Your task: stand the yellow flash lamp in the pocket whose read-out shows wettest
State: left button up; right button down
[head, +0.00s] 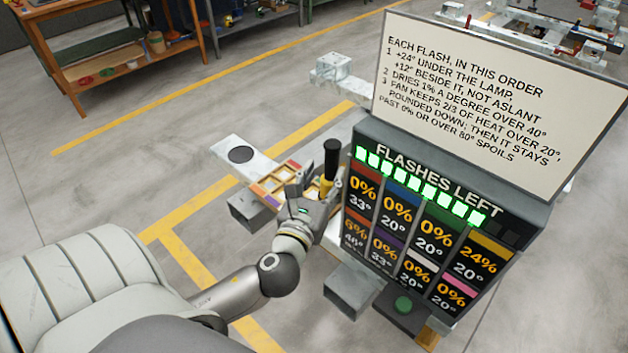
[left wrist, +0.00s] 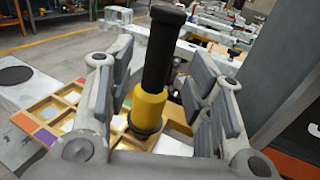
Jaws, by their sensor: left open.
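The yellow flash lamp (head: 326,187) has a black upper part and stands upright at the pocket tray (head: 262,188). In the left wrist view the lamp (left wrist: 148,108) is between the two fingers of my left gripper (left wrist: 163,78), which is open around it. My left gripper (head: 308,200) hides part of the tray in the head view. I cannot tell which pocket the lamp's foot is in. The read-out panel (head: 352,222) shows 24% 20° under yellow, 6% 46° under orange, and 0% on the others. My right gripper is not in view.
A rules sign (head: 500,100) stands above the panel, close right of my left arm. A plate with a black disc (head: 240,154) adjoins the tray. A wooden bench (head: 110,60) is far back left.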

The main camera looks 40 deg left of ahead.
pick_arm(q)
jog(key=b+v, duration=0.1)
jog(key=v, duration=0.5)
dwell(0.5)
